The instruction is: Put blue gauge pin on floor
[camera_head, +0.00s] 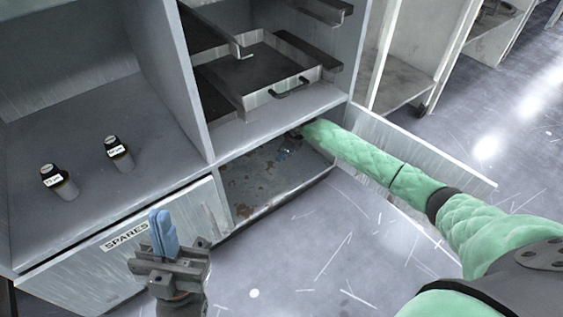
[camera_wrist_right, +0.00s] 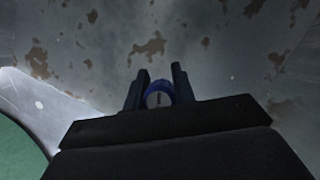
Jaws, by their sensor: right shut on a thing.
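The blue gauge pin (camera_wrist_right: 158,98) is between the two dark fingers of my right gripper in the right wrist view. Its round, pale end with a dark mark faces the camera. My right gripper (camera_wrist_right: 156,88) is shut on it. In the head view my right gripper (camera_head: 287,150) is small and shaded inside the low open compartment, under the shelf. My left gripper (camera_head: 162,228), with blue fingers held together, is in front of the cabinet near the SPARES label. It appears empty.
The compartment floor (camera_head: 262,193) is stained with rust. A cabinet door (camera_head: 425,145) stands open beside my right arm. Two dark labelled bottles (camera_head: 118,153) (camera_head: 60,183) stand on the left shelf. A metal tray (camera_head: 262,80) sits above. The grey room floor (camera_head: 300,250) in front is clear.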

